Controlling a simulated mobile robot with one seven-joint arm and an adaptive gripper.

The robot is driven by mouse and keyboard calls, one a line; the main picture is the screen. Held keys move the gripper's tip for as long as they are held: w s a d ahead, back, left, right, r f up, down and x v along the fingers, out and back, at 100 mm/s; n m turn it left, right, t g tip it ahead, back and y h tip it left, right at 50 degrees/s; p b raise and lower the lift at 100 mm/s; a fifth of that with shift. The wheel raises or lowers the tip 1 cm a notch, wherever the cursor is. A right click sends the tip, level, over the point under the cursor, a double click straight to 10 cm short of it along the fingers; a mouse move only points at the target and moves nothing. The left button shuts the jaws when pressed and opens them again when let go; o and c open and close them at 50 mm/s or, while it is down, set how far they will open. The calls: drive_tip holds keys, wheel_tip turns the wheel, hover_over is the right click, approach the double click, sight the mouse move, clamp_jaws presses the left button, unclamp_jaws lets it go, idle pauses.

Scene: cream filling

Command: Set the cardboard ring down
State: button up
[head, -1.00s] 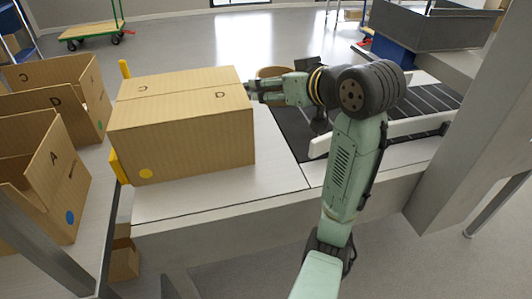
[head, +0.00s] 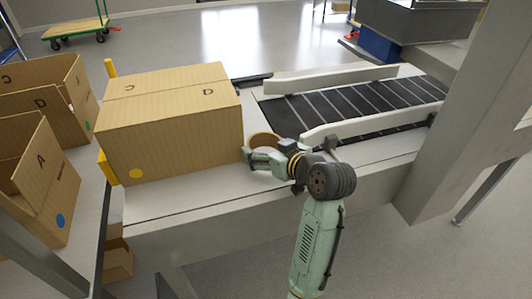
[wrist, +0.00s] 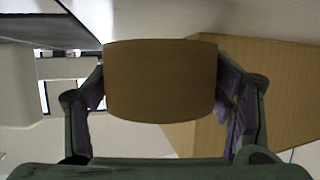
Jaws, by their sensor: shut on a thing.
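The cardboard ring (head: 264,139) is brown and shows just behind my gripper (head: 254,157) in the head view, partly hidden by it. In the wrist view the ring (wrist: 160,82) fills the space between the two fingers of my gripper (wrist: 162,92), with a finger against each side. My gripper is shut on it. The ring is low over the pale table top (head: 190,190), between the closed carton and the belt. I cannot tell whether it touches the table.
A large closed carton (head: 170,130) stands close to the left of my gripper. A black conveyor belt (head: 360,105) with pale side rails (head: 335,79) lies to the right. Open cartons (head: 45,185) stand at the far left. The table's front strip is clear.

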drive_tip(key=shift+f, duration=0.8)
drive_tip(key=shift+f, duration=0.25)
drive_tip(key=o, duration=1)
drive_tip(key=shift+r, duration=0.1)
drive_tip(key=shift+r, duration=0.1)
